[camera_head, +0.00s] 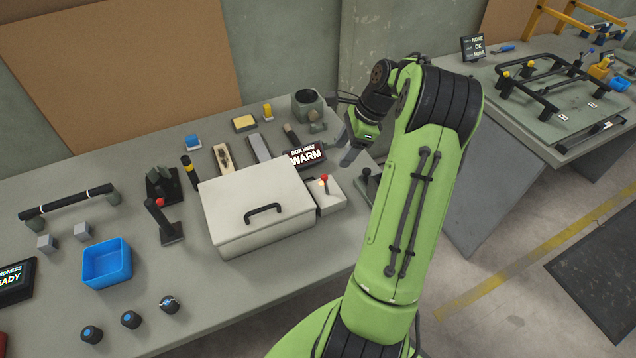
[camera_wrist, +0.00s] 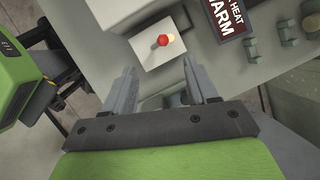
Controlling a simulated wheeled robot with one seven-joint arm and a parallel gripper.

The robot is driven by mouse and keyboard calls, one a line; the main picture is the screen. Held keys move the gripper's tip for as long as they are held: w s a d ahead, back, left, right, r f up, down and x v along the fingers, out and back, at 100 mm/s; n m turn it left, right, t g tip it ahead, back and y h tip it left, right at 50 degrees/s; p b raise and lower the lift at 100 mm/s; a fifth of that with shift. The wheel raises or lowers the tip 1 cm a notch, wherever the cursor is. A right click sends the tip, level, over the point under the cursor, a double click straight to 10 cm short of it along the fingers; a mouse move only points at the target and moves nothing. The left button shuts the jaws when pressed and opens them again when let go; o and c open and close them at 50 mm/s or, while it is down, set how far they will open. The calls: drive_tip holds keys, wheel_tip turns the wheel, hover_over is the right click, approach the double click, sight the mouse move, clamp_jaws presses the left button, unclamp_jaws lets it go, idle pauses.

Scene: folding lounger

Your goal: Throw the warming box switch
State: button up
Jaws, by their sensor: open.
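The warming box (camera_head: 257,205) is a white lidded box with a black handle, its lid shut, on the grey bench. The switch (camera_head: 324,180) is a red-tipped lever on a small white block (camera_head: 329,196) at the box's right side. In the wrist view the red knob (camera_wrist: 163,40) shows ahead of the fingers, with a pale part beside it. A sign (camera_head: 305,155) behind the switch reads "BOX HEAT WARM"; part of it shows in the wrist view (camera_wrist: 231,14). My gripper (camera_wrist: 160,85) is open and empty, apart from the knob. In the head view my gripper (camera_head: 350,145) is above and behind the switch.
A dark stand (camera_head: 369,182) is right of the switch block, close to my arm. A grey pot (camera_head: 308,104) and several tools lie behind the box. A blue tray (camera_head: 107,263) and a red-topped lever (camera_head: 165,220) are to the left. The bench's right edge is near.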

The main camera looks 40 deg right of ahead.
sight(326, 177)
drive_tip(key=b+x, duration=0.2)
drive_tip(key=x, duration=1)
drive_tip(key=shift+f+b, duration=0.25)
drive_tip(key=shift+b, duration=0.05)
